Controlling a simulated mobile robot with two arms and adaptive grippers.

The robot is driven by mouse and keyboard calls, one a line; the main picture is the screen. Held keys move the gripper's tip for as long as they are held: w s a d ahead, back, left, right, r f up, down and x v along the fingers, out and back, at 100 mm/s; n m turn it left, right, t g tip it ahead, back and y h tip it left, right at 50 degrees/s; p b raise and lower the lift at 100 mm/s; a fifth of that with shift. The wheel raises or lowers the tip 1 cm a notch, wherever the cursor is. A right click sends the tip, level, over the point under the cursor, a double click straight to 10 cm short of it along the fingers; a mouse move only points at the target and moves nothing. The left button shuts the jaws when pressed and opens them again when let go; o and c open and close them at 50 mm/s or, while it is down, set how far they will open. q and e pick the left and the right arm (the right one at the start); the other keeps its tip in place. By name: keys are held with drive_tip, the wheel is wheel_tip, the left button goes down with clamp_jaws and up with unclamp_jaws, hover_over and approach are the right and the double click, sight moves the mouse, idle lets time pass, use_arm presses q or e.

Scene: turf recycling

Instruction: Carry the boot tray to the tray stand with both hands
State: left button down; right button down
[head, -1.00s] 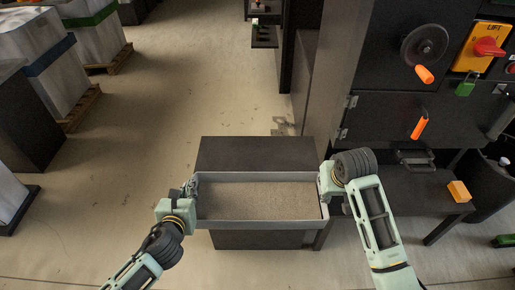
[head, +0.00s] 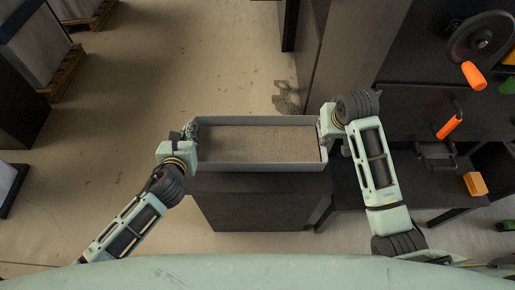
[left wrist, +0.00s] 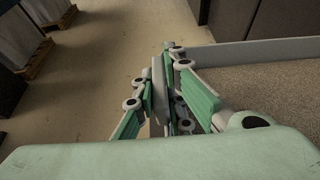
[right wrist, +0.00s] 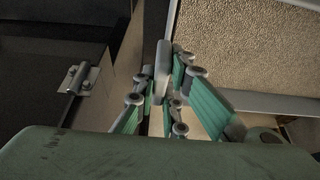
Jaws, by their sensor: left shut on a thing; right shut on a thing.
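The boot tray (head: 260,167) is a long, shallow grey tray with a speckled brown bottom, and it looks about level. My left gripper (head: 190,134) is shut on its left end wall, and my right gripper (head: 325,130) is shut on its right end wall. The tray also shows in the left wrist view (left wrist: 275,50) and the right wrist view (right wrist: 270,102). A dark block (head: 260,205), possibly the tray stand, is below the tray and shows on its near side. I cannot tell whether they touch.
A dark machine with a handwheel (head: 480,40) and orange handles stands at the right. A low dark table (head: 435,190) with an orange block (head: 475,184) is beside it. Pallets (head: 60,75) stand at the far left. The floor (head: 120,130) at the left is clear.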

use_arm(q)
drive_tip(key=shift+s+r, duration=0.2)
drive_tip(key=shift+r, duration=0.25)
use_arm(e)
drive_tip(key=shift+s+r, duration=0.2)
drive_tip(key=shift+r, duration=0.15)
